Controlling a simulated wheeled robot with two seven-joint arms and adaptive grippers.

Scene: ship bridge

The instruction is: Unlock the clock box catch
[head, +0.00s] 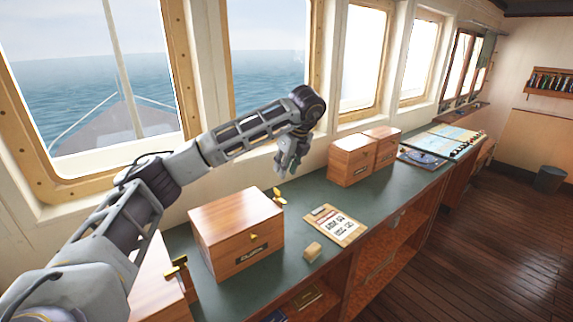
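A wooden box (236,238) with a closed lid stands on the green counter, left of the middle. It has a small brass catch (254,236) on its front and a dark label below that I cannot read. I cannot tell for sure that this is the clock box, as other similar boxes stand nearby. My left gripper (287,171) points down above the counter, behind and right of this box, apart from it. Its fingers look spread and hold nothing that I can see. My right gripper is not in view.
Two joined-looking wooden boxes (352,160) stand farther right. Another box (155,288) is partly hidden by my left arm. A clipboard (336,226) and a small wooden block (312,252) lie on the green counter (300,200). Charts (447,140) lie at the far end.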

